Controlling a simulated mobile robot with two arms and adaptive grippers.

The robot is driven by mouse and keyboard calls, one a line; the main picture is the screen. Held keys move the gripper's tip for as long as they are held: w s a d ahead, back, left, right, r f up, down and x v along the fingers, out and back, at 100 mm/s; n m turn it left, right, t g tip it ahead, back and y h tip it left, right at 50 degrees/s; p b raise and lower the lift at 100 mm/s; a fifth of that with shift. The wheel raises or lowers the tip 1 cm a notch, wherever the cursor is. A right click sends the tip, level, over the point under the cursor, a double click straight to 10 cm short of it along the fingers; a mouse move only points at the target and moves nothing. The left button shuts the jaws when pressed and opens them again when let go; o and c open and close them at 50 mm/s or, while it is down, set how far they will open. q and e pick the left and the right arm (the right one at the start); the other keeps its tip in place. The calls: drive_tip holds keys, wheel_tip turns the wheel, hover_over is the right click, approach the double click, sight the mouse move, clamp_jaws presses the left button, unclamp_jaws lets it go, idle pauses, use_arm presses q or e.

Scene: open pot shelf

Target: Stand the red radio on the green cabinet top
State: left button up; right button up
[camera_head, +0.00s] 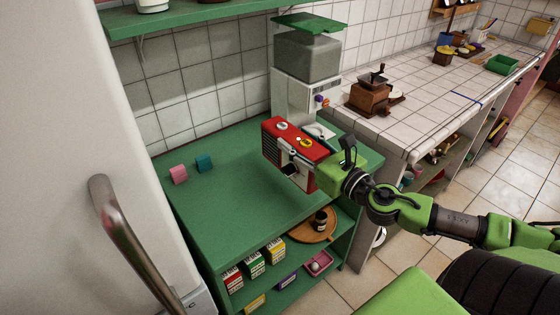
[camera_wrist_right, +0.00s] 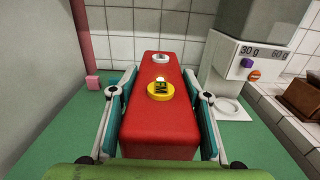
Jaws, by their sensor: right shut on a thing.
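The red radio (camera_head: 300,135) has a red top with knobs and a dark side. It is upright over the right part of the green cabinet top (camera_head: 215,210). My right gripper (camera_head: 297,158) is shut on the radio from the right, with one finger on each long side. In the right wrist view the radio (camera_wrist_right: 160,115) lies between the two fingers (camera_wrist_right: 158,85). I cannot tell whether its underside touches the cabinet top; the lower edge is partly hidden. My left gripper is not in view.
A pink block (camera_head: 178,174) and a teal block (camera_head: 204,163) sit at the back left of the cabinet top. A grey dispenser (camera_head: 306,90) stands just behind the radio. A coffee grinder (camera_head: 370,95) is on the tiled counter. The cabinet top's front and middle are clear.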

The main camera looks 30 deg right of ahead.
sight(280, 160)
drive_tip(key=shift+w+a, duration=0.1)
drive_tip(key=shift+w, duration=0.45)
drive_tip(key=w+f, duration=0.2)
drive_tip(key=f, duration=0.1)
drive_tip(key=w+f, duration=0.1)
drive_tip(key=w, duration=0.1)
drive_tip(key=shift+a+f+b, duration=0.4)
drive_tip(key=shift+w+a+f, duration=0.1)
drive_tip(key=shift+w+f, duration=0.15)
drive_tip(key=shift+f, duration=0.15)
drive_tip(key=shift+w+f+b, duration=0.15)
drive_tip(key=shift+f+b, duration=0.4)
drive_tip(key=shift+f, duration=1.2)
drive_tip(key=shift+f, duration=0.15)
drive_tip(key=o, duration=1.7)
drive_tip(key=shift+a+f, duration=0.1)
drive_tip(key=shift+o, duration=0.2)
